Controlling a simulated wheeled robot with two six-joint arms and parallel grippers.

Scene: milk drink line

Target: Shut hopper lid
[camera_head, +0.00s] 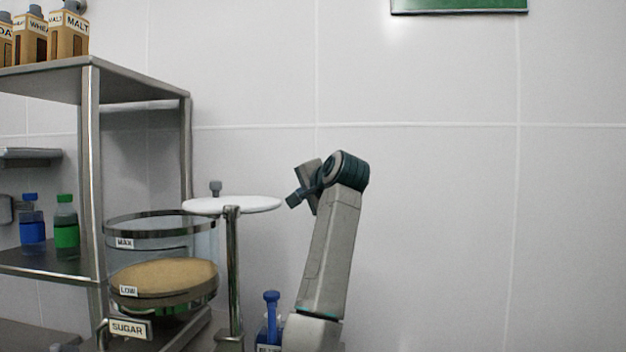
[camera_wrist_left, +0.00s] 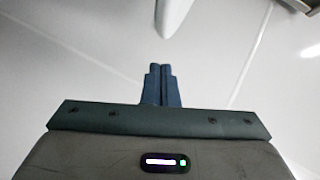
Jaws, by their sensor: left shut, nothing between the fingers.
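The clear sugar hopper (camera_head: 160,243) stands at the left in the head view, with MAX, LOW and SUGAR labels and tan contents around the LOW mark. Its white round lid (camera_head: 245,204), with a grey knob, sits level on a metal post (camera_head: 234,270), a little above the rim and off to the right. Most of the hopper mouth is uncovered. My left gripper (camera_head: 293,200) is shut and empty, just right of the lid's right edge; contact is unclear. In the left wrist view the shut fingers (camera_wrist_left: 162,84) point toward a white edge, probably the lid (camera_wrist_left: 173,14).
A blue-handled item (camera_head: 271,305) stands beside my forearm. The right side shows bare wall.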

